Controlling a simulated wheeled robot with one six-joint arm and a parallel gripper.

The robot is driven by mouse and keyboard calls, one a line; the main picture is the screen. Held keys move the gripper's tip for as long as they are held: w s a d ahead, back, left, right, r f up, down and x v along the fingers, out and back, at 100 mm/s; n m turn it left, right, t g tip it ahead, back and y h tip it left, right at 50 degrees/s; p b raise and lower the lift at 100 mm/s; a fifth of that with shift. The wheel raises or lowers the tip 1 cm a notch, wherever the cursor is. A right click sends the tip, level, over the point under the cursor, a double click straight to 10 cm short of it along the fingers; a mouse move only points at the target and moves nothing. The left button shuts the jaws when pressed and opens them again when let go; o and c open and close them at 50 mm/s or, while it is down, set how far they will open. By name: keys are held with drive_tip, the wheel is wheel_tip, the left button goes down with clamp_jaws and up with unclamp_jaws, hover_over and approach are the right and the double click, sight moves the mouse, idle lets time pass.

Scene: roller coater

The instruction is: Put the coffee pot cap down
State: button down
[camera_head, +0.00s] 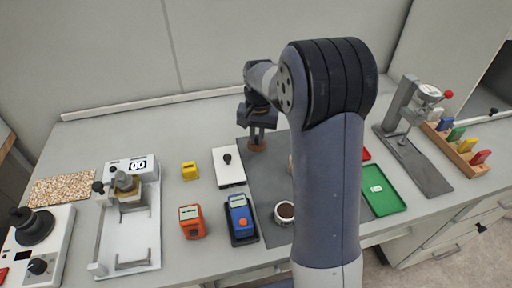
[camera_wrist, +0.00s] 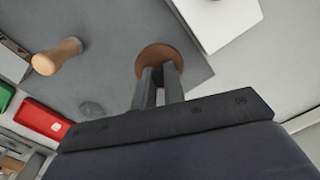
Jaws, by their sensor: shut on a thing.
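The coffee pot cap appears to be the brown round disc (camera_wrist: 152,58) in the wrist view; it also shows as a small brown piece (camera_head: 257,147) in the head view. My gripper (camera_wrist: 158,78) is shut on it, with both fingers close together at the disc's middle. In the head view my gripper (camera_head: 258,133) points down over the back left part of the dark grey mat (camera_head: 262,185). The cap is at or just above the mat; I cannot tell whether it touches. Which object is the pot is unclear.
A white box with a black knob (camera_head: 228,167) stands left of the gripper. A blue device (camera_head: 241,217) and a cup of brown contents (camera_head: 284,212) stand in front. A wooden-handled piece (camera_wrist: 57,57), a red tray (camera_wrist: 42,118) and a green tray (camera_head: 382,198) are nearby.

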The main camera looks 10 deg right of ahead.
sight(257, 141)
drive_tip(key=shift+f, duration=2.3)
drive_tip(key=shift+f, duration=0.2)
drive_tip(key=c, duration=1.4)
unclamp_jaws()
drive_tip(key=shift+r, duration=0.1)
drive_tip(key=shift+c, duration=0.2)
drive_tip(key=shift+r, duration=0.1)
wheel_tip(257, 141, up, 12)
drive_tip(key=shift+d+r, duration=0.1)
drive_tip(key=shift+d, duration=0.05)
